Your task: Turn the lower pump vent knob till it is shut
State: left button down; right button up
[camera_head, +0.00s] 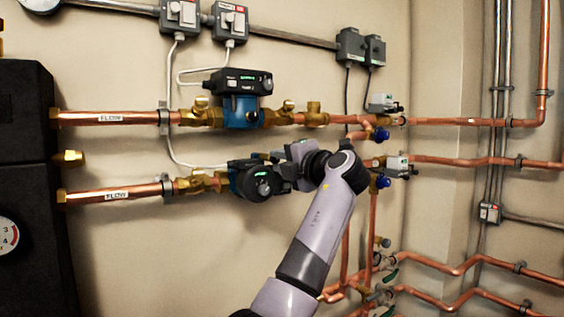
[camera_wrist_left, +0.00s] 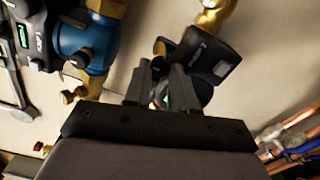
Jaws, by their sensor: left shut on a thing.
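The lower pump (camera_head: 248,180) has a black head and sits on the lower copper pipe in the head view. My left gripper (camera_head: 285,180) is at the right side of its head, with my arm coming up from below. In the left wrist view the fingers of my left gripper (camera_wrist_left: 160,88) are shut on the vent knob at the lower pump. The fingers hide most of the knob, so its turn position cannot be told. The black pump head (camera_wrist_left: 208,58) shows behind the fingers. My right gripper is in neither view.
The upper pump (camera_head: 241,112), with a blue body, sits on the pipe just above; its blue body (camera_wrist_left: 85,42) shows in the left wrist view. Grey valve actuators (camera_head: 398,165) and copper pipes stand close on the right. A black cabinet (camera_head: 28,200) fills the left edge.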

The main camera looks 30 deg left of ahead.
pick_arm(q)
jog(key=c, duration=1)
grip_release()
jog(key=shift+f, duration=0.1)
jog(key=shift+o, duration=0.4)
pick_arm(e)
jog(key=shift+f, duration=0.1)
pick_arm(q)
jog(key=shift+d, duration=0.15)
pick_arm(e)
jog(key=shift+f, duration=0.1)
pick_arm(q)
jog(key=v, duration=0.7)
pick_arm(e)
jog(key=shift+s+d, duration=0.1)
